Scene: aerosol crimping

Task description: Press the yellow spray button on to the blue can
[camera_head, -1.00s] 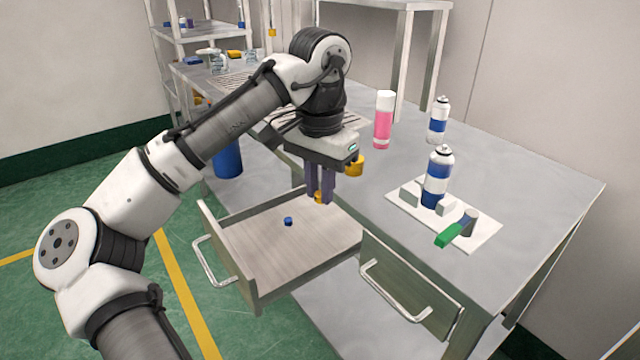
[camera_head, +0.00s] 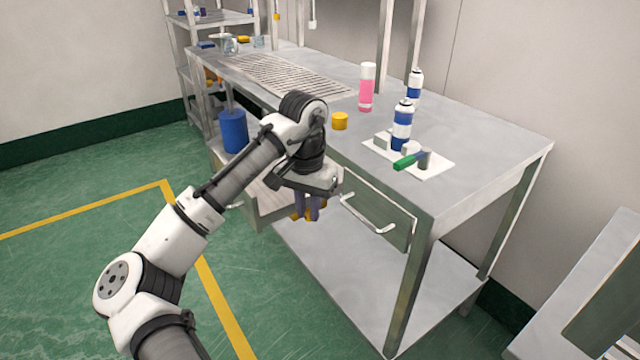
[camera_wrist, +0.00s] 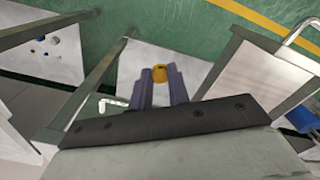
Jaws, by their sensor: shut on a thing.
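My gripper (camera_head: 308,208) is shut on the yellow spray button (camera_wrist: 160,73), which sits between its two fingertips in the wrist view. In the head view the gripper hangs beside the front of the workbench, below the tabletop. The blue can (camera_head: 402,126), white with blue bands, stands upright in the white fixture plate (camera_head: 437,168) on the bench, above and to the right of my gripper. A similar can (camera_head: 415,82) stands behind it.
A green-handled clamp (camera_head: 408,161) is on the plate. A pink can (camera_head: 366,90) and a yellow round piece (camera_head: 340,121) stand left of it. The open drawer (camera_wrist: 262,75) is beside my gripper. A blue bin (camera_head: 233,131) stands at the left.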

